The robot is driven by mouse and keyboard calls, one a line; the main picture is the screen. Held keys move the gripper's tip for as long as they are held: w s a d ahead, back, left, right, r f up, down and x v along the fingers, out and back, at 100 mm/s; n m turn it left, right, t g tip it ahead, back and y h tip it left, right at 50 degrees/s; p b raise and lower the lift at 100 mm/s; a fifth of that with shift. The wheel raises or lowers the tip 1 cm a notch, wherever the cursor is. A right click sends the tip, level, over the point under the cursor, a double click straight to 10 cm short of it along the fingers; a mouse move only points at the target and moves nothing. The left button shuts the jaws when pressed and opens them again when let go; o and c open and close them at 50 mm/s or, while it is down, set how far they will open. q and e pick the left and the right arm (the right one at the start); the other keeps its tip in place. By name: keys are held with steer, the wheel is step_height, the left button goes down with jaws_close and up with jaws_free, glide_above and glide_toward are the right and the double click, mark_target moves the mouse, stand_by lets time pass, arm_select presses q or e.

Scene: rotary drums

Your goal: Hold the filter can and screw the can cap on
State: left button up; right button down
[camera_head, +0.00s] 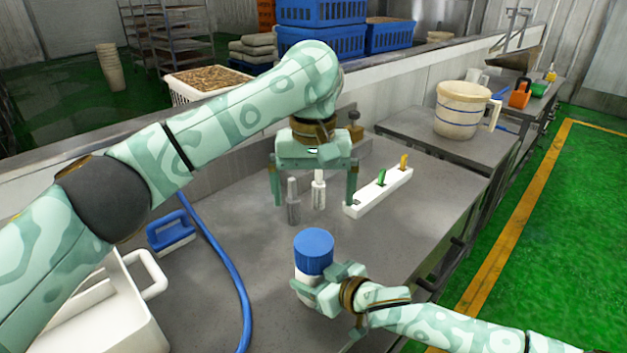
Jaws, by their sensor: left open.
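The filter can (302,274) is white and stands upright on the grey metal table near its front middle. A blue ribbed can cap (314,246) sits on top of it; I cannot tell how tightly. My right gripper (325,287) comes in from the lower right and is closed around the can's lower body, hiding part of it. My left gripper (315,200) points down, open and empty, behind the can and apart from the cap. Its two fingers are spread either side of two small bottles.
A grey bottle (293,205) and a white bottle (318,192) stand behind the can. A white rack (368,199) with green and yellow pieces lies right of them. A blue hose (236,278), a blue-handled brush (170,238) and a white bin (110,320) are left.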

arm_select(q)
step_height(320, 180, up, 2)
steer(key=shift+r, duration=0.1)
arm_select(e)
steer(key=shift+c, duration=1.4)
jaws_free()
steer(key=shift+d, duration=0.1)
steer(key=shift+s+d+r, duration=0.2)
steer(key=shift+s, duration=0.05)
arm_select(q)
step_height(320, 180, up, 6)
steer(key=p, duration=0.4)
steer(key=shift+s+p, duration=0.35)
arm_select(e)
steer(key=v, duration=1.5)
steer(key=shift+s+d, duration=0.2)
